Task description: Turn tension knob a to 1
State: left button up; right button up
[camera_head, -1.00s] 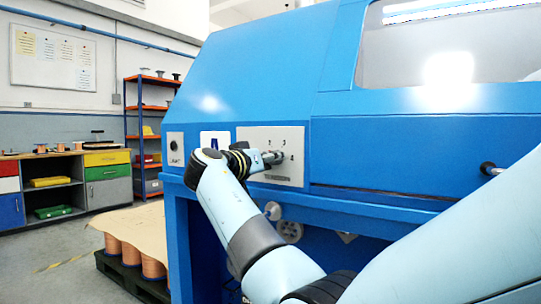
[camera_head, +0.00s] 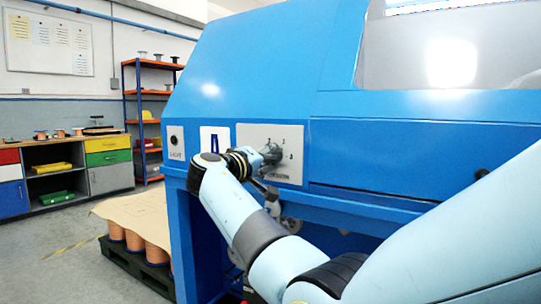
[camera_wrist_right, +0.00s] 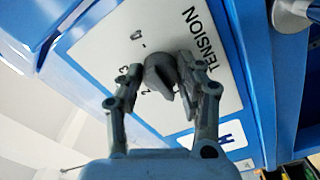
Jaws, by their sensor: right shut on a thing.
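Tension knob a (camera_wrist_right: 162,74) is a dark grey knob on a pale panel (camera_wrist_right: 96,45) marked TENSION, with small digits around the knob. In the right wrist view its pointed end faces the lower part of the picture; I cannot tell which digit it lines up with. My right gripper (camera_wrist_right: 161,68) has one finger on each side of the knob and is shut on it. In the head view the right gripper (camera_head: 268,158) is at the pale panel (camera_head: 292,175), and its fingers partly hide the knob. My left gripper is not in view.
The panel sits on a large blue machine (camera_head: 260,80). A white plate with a blue letter (camera_head: 214,140) is left of it. Below are grey rollers (camera_head: 291,225). A pallet of copper spools (camera_head: 135,240) stands at lower left.

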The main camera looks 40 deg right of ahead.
dwell(0.4)
jog(key=o, duration=1.2)
jog(key=shift+c, duration=0.2)
jog(key=v, duration=0.7)
jog(key=shift+a, duration=0.25)
